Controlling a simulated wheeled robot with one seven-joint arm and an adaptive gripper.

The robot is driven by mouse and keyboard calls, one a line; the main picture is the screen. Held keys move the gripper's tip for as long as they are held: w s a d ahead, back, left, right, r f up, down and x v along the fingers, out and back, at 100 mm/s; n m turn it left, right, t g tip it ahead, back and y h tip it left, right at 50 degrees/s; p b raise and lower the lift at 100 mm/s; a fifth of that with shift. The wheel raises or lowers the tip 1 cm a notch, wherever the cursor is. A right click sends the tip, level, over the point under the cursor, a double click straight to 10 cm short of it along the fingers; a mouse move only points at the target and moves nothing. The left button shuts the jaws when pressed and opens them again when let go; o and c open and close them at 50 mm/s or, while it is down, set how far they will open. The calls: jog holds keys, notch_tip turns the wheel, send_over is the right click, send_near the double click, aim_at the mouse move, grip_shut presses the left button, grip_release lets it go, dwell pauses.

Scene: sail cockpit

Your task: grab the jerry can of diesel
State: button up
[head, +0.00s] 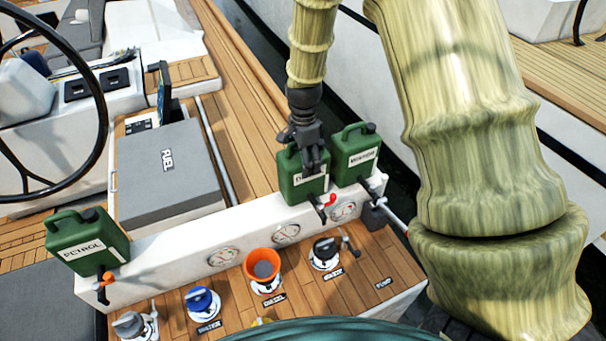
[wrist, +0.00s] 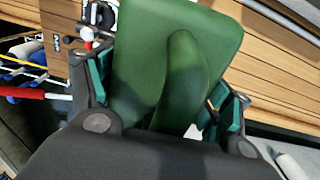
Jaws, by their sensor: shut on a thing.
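A green jerry can (head: 290,183) stands on the white ledge in the head view, its label partly hidden behind my gripper (head: 312,158). Only the start of the label shows, so I cannot read it in full. In the wrist view the green can (wrist: 140,60) fills the space between the two fingers of my gripper (wrist: 165,110), which is shut on it at its handle. A second green can marked WATER (head: 352,143) stands close on the right. A third marked PETROL (head: 75,250) stands at the left end of the ledge.
An orange funnel (head: 262,264) sits in the deck filler marked DIESEL. Blue (head: 200,300) and black (head: 325,250) caps stand beside it. Open teak deck (head: 235,90) runs behind the ledge.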

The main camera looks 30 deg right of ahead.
jog(key=c, duration=0.6)
jog(key=shift+c, duration=0.2)
jog(key=shift+w+r, duration=0.1)
jog(key=shift+r, duration=0.1)
